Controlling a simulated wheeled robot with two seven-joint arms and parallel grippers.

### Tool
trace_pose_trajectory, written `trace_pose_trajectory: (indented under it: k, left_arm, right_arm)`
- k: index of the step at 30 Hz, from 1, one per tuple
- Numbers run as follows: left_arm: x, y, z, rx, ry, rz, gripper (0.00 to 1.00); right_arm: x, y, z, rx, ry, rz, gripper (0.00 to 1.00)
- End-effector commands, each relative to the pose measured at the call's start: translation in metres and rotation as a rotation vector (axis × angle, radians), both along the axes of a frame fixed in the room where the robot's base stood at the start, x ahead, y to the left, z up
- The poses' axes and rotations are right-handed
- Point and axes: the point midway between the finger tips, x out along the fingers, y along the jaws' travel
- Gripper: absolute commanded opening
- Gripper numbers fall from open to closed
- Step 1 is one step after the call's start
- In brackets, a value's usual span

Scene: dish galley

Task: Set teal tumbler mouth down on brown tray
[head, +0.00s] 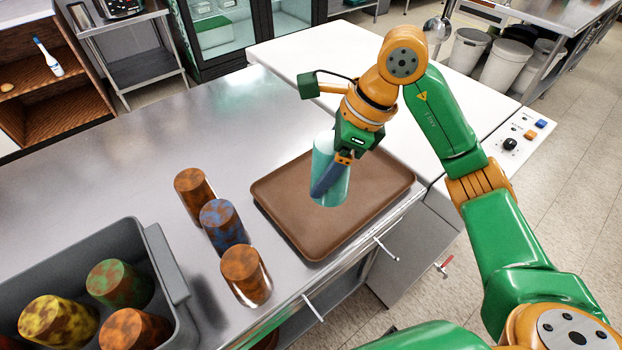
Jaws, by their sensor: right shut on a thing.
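The teal tumbler (325,150) is a pale teal cylinder over the brown tray (285,215). My right gripper (328,185) is shut on it, with one dark finger lying along its side. The tumbler stands close to upright. I cannot tell whether its lower end touches the tray or hangs a little above it, nor which end is the mouth. The tray is otherwise empty and lies on the steel counter. My left gripper is not in view.
Three mottled tumblers, brown (194,186), blue (224,225) and orange-brown (246,275), stand left of the tray. A grey bin (165,262) with several mottled tumblers sits at lower left. The counter (130,150) is clear at the back left.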

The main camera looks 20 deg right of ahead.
Motion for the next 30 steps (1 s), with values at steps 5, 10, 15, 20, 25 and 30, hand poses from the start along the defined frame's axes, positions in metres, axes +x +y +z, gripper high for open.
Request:
trace_pose_trajectory:
  k: [5, 10, 15, 20, 25, 30]
  left_arm:
    - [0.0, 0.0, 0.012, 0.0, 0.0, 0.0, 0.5]
    - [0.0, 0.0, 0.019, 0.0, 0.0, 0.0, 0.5]
    - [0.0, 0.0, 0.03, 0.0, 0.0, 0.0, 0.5]
    - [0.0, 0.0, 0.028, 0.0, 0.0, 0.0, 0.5]
    - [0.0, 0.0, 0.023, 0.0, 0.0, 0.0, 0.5]
    - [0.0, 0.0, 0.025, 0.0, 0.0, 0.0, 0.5]
  right_arm:
    - [0.028, 0.014, -0.039, -0.002, 0.007, 0.0, 0.2]
    - [0.043, 0.02, -0.06, -0.001, 0.005, 0.001, 0.2]
    - [0.042, 0.02, -0.086, -0.002, 0.001, 0.001, 0.2]
    - [0.043, 0.019, -0.089, -0.002, -0.003, 0.002, 0.2]
    - [0.043, 0.019, -0.093, -0.002, -0.003, 0.002, 0.2]
    - [0.043, 0.019, -0.091, -0.002, -0.002, 0.001, 1.0]
